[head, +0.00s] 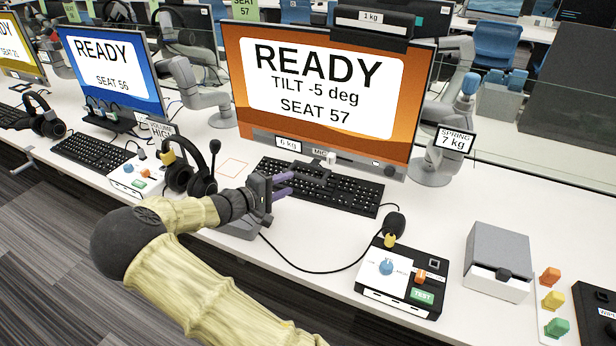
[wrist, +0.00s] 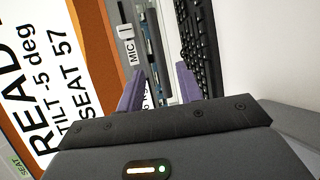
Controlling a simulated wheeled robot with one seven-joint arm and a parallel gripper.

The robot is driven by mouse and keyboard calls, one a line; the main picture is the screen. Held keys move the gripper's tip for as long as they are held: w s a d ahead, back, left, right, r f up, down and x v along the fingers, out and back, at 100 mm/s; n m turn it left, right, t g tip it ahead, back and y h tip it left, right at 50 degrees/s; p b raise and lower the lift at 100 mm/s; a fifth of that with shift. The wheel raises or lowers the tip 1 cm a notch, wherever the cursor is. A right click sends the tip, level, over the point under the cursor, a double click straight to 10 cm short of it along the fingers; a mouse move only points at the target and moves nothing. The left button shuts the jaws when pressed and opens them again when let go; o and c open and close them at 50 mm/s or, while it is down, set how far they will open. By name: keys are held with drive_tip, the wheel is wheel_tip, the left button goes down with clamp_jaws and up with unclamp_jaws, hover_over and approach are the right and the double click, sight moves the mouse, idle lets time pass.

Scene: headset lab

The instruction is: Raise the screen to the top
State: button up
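The seat 57 screen (head: 330,90) has an orange picture reading READY, TILT -5 deg, SEAT 57. It hangs low over the desk, just behind the keyboard, and also shows turned sideways in the wrist view (wrist: 50,75). A dark handle (head: 312,173) sticks out below its lower edge, near a 6 kg tag (head: 288,144). My gripper (head: 291,183) is in front of the lower left of the screen, close to the handle's left. Its two purple fingers stand apart in the wrist view (wrist: 160,82), with no clear hold on anything.
A keyboard (head: 345,193) lies under the handle. A headset (head: 190,165) stands left of my gripper. A test box (head: 403,280) and a grey box (head: 498,255) are at right. A grey arm post (head: 440,150) with a SPRING 7 kg tag stands right of the screen.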

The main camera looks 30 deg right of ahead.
sight(302, 178)
drive_tip(key=x, duration=0.9)
drive_tip(key=shift+w+d, duration=0.1)
drive_tip(key=shift+d, duration=0.05)
clamp_jaws()
